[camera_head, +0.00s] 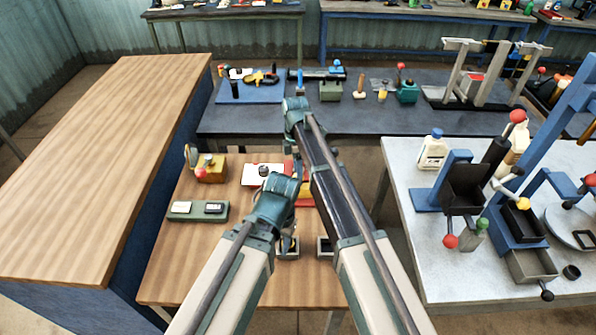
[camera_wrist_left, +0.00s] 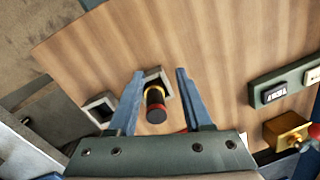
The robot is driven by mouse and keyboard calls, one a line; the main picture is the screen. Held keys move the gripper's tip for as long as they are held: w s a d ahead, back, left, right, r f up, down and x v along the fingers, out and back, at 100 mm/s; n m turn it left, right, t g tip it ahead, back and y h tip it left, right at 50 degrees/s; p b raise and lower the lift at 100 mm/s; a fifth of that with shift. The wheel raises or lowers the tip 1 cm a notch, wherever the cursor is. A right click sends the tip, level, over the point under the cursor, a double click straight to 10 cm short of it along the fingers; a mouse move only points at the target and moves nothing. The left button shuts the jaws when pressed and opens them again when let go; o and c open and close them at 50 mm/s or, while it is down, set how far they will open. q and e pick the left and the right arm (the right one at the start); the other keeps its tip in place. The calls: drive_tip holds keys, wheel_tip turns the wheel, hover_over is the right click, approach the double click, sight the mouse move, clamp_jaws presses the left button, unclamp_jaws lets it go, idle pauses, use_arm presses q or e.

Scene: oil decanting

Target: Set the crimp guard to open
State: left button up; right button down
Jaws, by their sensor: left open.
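No part labelled as the crimp guard can be made out. A brass box with a red knob and a raised flap (camera_head: 207,168) stands at the back left of the wooden table; its edge also shows in the left wrist view (camera_wrist_left: 287,131). My left gripper (camera_wrist_left: 160,74) is open, its two fingers on either side of a dark cylinder with red and yellow bands (camera_wrist_left: 155,105). The cylinder stands in a square grey socket and looks untouched. In the head view my left gripper (camera_head: 287,242) is low over the table's front.
A green-grey panel with two switches (camera_head: 198,211) lies on the wooden table (camera_head: 190,270). A second square socket (camera_wrist_left: 100,108) sits beside the banded cylinder. A white bench with blue equipment (camera_head: 400,170) is at the right. A long wooden counter (camera_head: 100,150) is at the left.

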drive_tip(key=s, duration=0.3)
drive_tip(key=shift+s, duration=0.4)
drive_tip(key=shift+c, duration=1.9)
unclamp_jaws()
drive_tip(key=shift+w, duration=0.1)
drive_tip(key=shift+r, duration=0.1)
wheel_tip(320, 180, up, 13)
drive_tip(key=w+p, duration=0.2)
drive_tip(key=p, duration=1.1)
drive_tip(key=shift+w+a+r, duration=0.15)
drive_tip(key=shift+w+a, duration=0.1)
drive_tip(key=shift+w, duration=0.05)
